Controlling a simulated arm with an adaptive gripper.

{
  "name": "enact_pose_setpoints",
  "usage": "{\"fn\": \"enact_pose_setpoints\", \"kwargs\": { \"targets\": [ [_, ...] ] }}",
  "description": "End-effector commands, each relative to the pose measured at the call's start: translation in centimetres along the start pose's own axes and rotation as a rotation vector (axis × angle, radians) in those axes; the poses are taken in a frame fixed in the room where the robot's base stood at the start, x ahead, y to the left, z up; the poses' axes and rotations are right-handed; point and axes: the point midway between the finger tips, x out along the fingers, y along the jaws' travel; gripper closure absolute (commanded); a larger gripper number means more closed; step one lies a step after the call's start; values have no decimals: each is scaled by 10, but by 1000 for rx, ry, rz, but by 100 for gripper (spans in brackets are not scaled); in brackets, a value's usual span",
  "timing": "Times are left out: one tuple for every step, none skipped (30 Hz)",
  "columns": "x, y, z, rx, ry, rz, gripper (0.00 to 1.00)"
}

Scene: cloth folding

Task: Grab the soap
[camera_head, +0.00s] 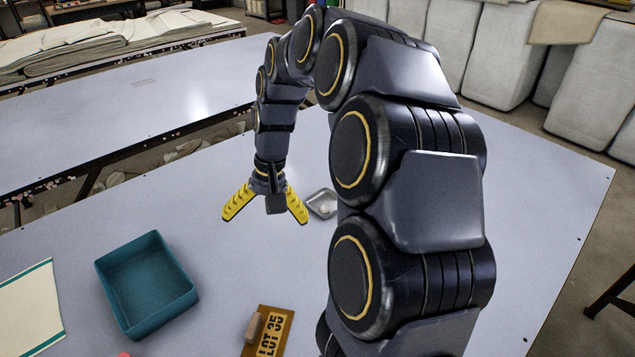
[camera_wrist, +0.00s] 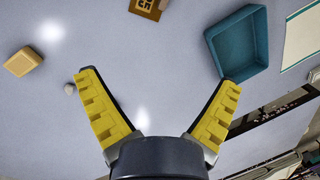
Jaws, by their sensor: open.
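A tan-yellow block (camera_wrist: 23,62), which looks like the soap, lies on the table at the left of the wrist view. I cannot find it in the head view, where my arm may hide it. My gripper (camera_head: 264,213) is above the table with its two yellow fingers spread wide. It also shows in the wrist view (camera_wrist: 160,88), with nothing between the fingers. The block is apart from the gripper, beyond the left finger. A small pale lump (camera_wrist: 69,89) lies close beside that finger in the picture.
A teal open bin (camera_head: 146,282) stands at the left; it also shows in the wrist view (camera_wrist: 238,45). A brown board with "LOT 35" lettering (camera_head: 271,334) lies at the front. A small silvery item (camera_head: 322,204) lies right of my gripper. White bales stand beyond the table.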

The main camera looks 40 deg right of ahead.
Motion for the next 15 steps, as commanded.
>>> {"fn": "enact_pose_setpoints", "kwargs": {
  "targets": [
    [9, 16, -25, 78, 4, -13, 7],
    [12, 26, -39, 122, 15, -19, 7],
    [19, 41, -56, 183, 22, -25, 7],
    [23, 53, -69, 230, 32, -31, 7],
    [28, 66, -81, 278, 39, -34, 7],
    [35, 85, -95, 341, 49, -35, 7],
    [41, 101, -106, 391, 58, -35, 7],
    [47, 118, -115, 441, 67, -34, 7],
    [56, 142, -126, 507, 76, -29, 7],
    [62, 160, -134, 558, 87, -25, 7],
    [70, 179, -139, 608, 93, -19, 7],
    [77, 205, -146, 675, 107, -10, 7],
    [84, 224, -149, 721, 113, 0, 7],
    [91, 242, -151, 764, 120, 10, 7],
    [97, 266, -152, 821, 132, 23, 7]
  ]
}}
